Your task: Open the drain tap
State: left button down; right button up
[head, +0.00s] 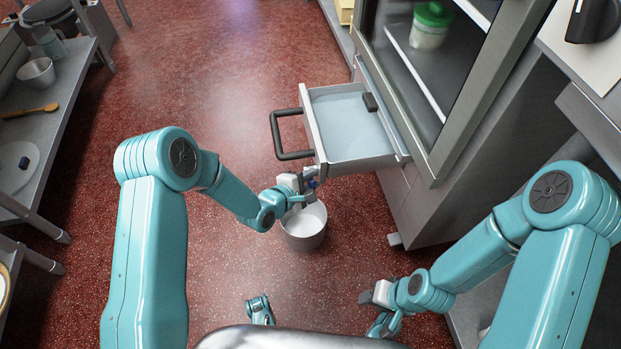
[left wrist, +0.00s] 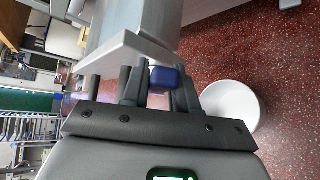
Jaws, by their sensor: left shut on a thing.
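The drain tap has a small blue handle (head: 313,183) under the front of the pulled-out tray (head: 349,166). My left gripper (head: 304,181) is at the tap. In the left wrist view the tap's blue handle (left wrist: 167,78) sits between the dark fingers of my left gripper (left wrist: 157,82), which is shut on it. The tap's body is mostly hidden by the gripper and the tray. A white bucket (head: 304,238) stands on the floor below the tap and also shows in the left wrist view (left wrist: 231,108). My right gripper (head: 374,294) is low at the right, away from the tap.
The tray holds a pale blue-grey surface, perhaps liquid, and has a black handle (head: 276,135) at its front. A glass-doored cabinet (head: 455,120) stands at the right. A metal shelf (head: 62,110) with bowls stands at the left.

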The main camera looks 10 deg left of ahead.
dwell(0.3)
pick_arm(q)
jog(key=c, duration=1)
grip_release()
jog(key=shift+o, duration=0.2)
jog(key=shift+r, duration=0.1)
